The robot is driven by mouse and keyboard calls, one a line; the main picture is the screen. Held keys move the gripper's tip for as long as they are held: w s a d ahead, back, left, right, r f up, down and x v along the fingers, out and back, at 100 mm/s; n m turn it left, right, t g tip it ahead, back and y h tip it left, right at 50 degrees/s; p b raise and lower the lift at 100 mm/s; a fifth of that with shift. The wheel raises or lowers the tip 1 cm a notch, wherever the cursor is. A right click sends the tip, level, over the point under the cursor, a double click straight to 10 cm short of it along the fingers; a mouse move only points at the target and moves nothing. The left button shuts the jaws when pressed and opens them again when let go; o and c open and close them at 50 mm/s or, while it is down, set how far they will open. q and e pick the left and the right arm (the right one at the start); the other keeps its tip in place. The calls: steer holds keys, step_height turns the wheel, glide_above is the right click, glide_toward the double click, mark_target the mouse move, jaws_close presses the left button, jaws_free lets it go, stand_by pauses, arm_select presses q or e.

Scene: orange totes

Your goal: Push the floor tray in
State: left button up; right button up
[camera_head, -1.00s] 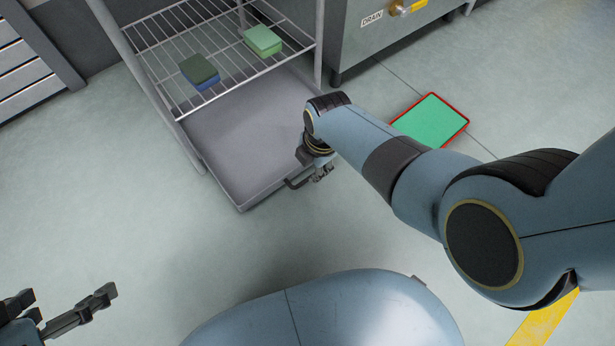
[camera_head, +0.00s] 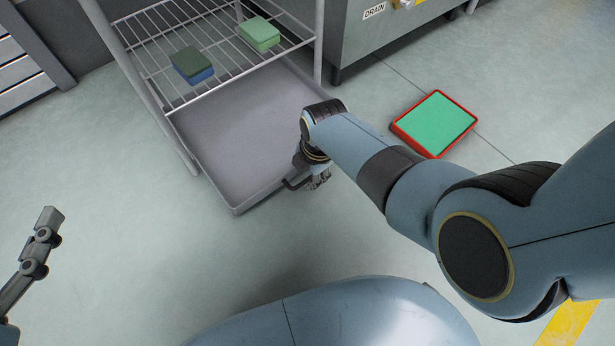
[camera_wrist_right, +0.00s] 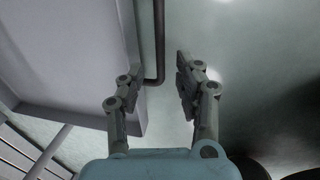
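The grey floor tray (camera_head: 237,196) lies on the floor under a wire rack, its front part sticking out past the rack's legs. A dark bar handle (camera_head: 292,184) is on its front side. My right gripper (camera_head: 319,180) is low beside that handle. In the right wrist view my right gripper (camera_wrist_right: 160,68) has its fingers apart, with the dark handle (camera_wrist_right: 158,40) in the gap between them; contact is not clear. The tray (camera_wrist_right: 75,108) fills the left of that view. My left gripper (camera_head: 42,240) is at the left edge, away from the tray; its finger gap is hidden.
The wire rack (camera_head: 150,47) holds a dark green and blue sponge (camera_head: 193,66) and a light green one (camera_head: 260,34). A red-edged green tray (camera_head: 436,122) lies on the floor at right, near a steel unit (camera_head: 352,45). Floor at lower left is clear.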

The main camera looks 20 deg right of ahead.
mark_target(307, 179)
steer(key=shift+w+f+b, duration=0.1)
steer(key=shift+f+b, duration=0.65)
steer(key=shift+f, duration=0.15)
steer(key=shift+w+a+f+b, duration=0.1)
steer(key=shift+f+b, duration=0.45)
steer(key=shift+b, duration=0.05)
arm_select(q)
step_height(307, 179, up, 18)
steer(key=w+d+m+t+h, duration=0.2)
steer(key=w+m+t+h, duration=0.1)
steer(key=t, duration=0.5)
steer(key=shift+r+t+h, duration=0.25)
steer(key=shift+t+h, duration=0.05)
steer(key=shift+h, duration=0.4)
steer(key=shift+d, duration=0.1)
arm_select(e)
jaws_close()
